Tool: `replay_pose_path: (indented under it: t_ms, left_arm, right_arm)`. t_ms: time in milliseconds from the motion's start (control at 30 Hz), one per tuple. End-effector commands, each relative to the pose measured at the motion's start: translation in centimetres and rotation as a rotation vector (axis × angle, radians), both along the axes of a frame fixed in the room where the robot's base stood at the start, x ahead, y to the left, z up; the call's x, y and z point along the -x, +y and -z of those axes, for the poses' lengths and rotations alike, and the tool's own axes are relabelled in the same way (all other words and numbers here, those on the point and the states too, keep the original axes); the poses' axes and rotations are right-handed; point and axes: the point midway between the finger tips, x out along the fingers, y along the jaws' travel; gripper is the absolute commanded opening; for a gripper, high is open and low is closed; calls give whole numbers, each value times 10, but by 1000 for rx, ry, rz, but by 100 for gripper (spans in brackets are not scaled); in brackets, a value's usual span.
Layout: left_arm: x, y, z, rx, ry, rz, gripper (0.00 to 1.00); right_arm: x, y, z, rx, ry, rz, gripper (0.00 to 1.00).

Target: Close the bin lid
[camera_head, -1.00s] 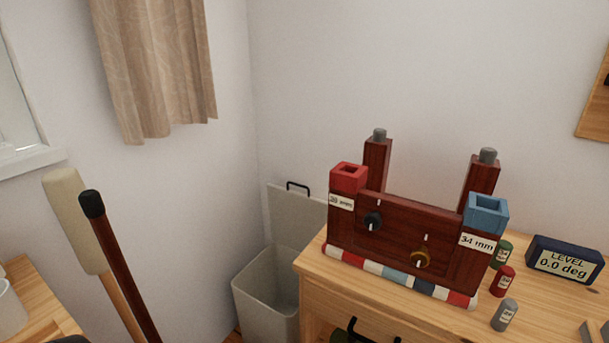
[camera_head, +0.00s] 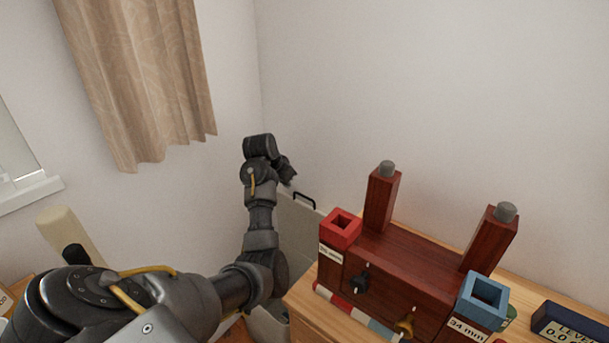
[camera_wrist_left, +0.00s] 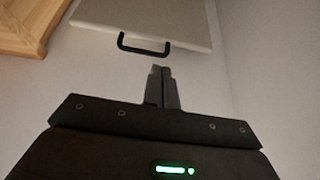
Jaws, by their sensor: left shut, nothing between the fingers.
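The bin (camera_head: 268,326) stands on the floor in the corner, left of the wooden cabinet, mostly hidden behind my left arm. Its grey lid (camera_head: 300,226) stands open and upright against the wall, with a black handle (camera_head: 304,199) on its top edge. In the left wrist view the lid (camera_wrist_left: 150,20) is at the top, and its handle (camera_wrist_left: 143,46) hangs just beyond my fingertips. My left gripper (camera_head: 290,172) is beside the upper left of the handle, apart from it. In the left wrist view its fingers (camera_wrist_left: 160,72) are together and empty. My right gripper is out of view.
The wooden cabinet (camera_head: 303,304) to the right bears a dark red timber block (camera_head: 400,262) with red and blue sockets and a level display (camera_head: 568,325). A mallet (camera_head: 68,229) stands at the left. A curtain (camera_head: 145,80) hangs above. The wall behind the lid is close.

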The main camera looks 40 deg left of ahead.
Motion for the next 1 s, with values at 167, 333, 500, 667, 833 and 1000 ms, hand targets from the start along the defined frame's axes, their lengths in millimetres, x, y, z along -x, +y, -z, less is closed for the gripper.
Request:
replay_pose_path:
  t_ms: [167,333,500,667,833,1000]
  left_arm:
    - [-8,6,-22,34,-23,11,0]
    - [-6,10,-21,36,-24,6,0]
    - [-14,11,-6,36,-23,4,0]
    - [-29,11,19,36,-23,5,0]
    - [-45,10,42,36,-24,6,0]
    - [-55,10,58,35,-25,7,0]
  right_arm:
    - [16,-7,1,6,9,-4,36]
    - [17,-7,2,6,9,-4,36]
    - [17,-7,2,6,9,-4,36]
    - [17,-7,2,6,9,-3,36]
    - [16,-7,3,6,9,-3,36]
    - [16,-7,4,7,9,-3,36]
